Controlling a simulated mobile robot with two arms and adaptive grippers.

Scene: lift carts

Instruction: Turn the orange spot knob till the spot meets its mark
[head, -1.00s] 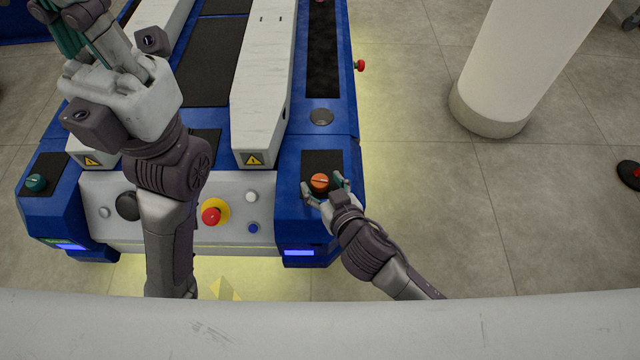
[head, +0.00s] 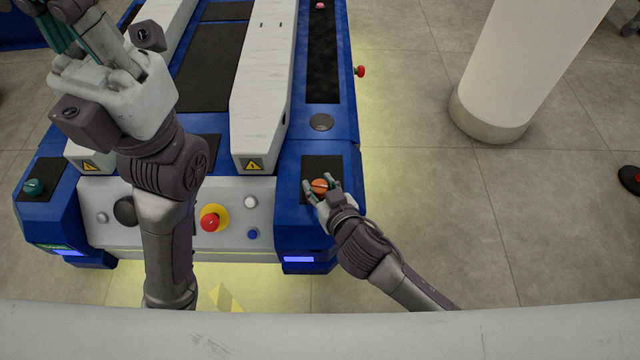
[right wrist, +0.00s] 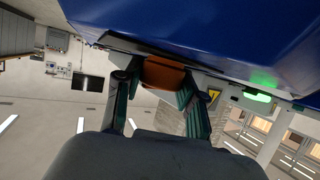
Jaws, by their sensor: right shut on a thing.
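The orange knob (head: 319,185) sits on a black panel at the near right corner of the blue cart (head: 290,215). My right gripper (head: 321,188) is shut on it, one finger on either side. In the right wrist view the orange knob (right wrist: 163,74) shows between the two teal fingers (right wrist: 160,95). A small pink spot (head: 320,5) shows on the dark strip at the top edge of the head view. I cannot make out a mark for it. My left gripper (head: 48,28) is at the upper left, partly cut off, its fingers unclear.
A red button on a yellow ring (head: 212,218) and a blue button (head: 253,234) are on the cart's front panel. A teal knob (head: 34,187) is at its left corner. A white pillar (head: 520,70) stands right, with clear floor between.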

